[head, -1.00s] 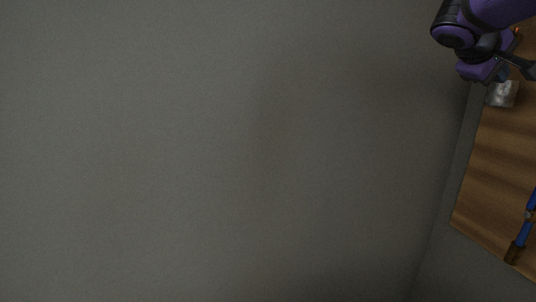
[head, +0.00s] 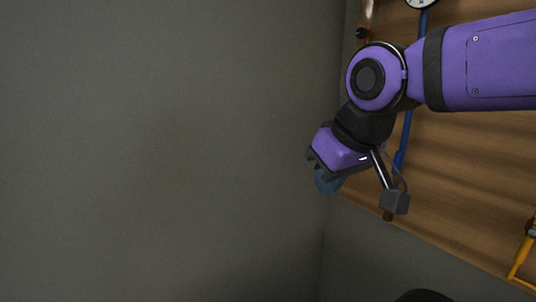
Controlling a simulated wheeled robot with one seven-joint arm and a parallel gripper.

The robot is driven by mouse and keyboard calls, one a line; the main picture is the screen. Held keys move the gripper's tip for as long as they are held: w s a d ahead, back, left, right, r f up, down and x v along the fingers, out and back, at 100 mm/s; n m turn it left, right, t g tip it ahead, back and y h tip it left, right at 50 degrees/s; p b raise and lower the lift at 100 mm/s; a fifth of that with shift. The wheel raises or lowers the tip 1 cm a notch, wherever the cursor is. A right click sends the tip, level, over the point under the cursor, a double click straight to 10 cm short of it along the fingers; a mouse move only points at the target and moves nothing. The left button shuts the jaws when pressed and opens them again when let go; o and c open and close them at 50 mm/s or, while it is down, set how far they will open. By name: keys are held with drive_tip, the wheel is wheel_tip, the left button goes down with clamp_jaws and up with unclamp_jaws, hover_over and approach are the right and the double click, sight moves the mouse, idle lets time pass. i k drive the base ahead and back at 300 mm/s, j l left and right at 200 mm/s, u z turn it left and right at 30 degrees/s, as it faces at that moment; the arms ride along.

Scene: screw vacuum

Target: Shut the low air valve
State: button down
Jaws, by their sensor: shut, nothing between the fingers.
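My gripper (head: 327,181) is at the end of my purple arm, right of centre, in front of the left edge of the wooden panel. Only a dull blue part shows below the purple hand; I take it to be the fingers, and they are shut with nothing seen in them. I cannot make out the low air valve; my arm covers part of the pipe and panel.
The wooden panel (head: 455,185) fills the right side. An orange pipe (head: 524,250) is at the lower right edge. A copper-coloured fitting with a black knob (head: 361,33) is at the panel's upper left. The plain grey wall (head: 160,150) at left is clear.

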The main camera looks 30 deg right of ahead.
sight(398, 153)
drive_tip(key=z, duration=1.35)
drive_tip(key=i+j+u, duration=0.1)
drive_tip(key=j+u, duration=0.2)
drive_tip(key=j, duration=0.3)
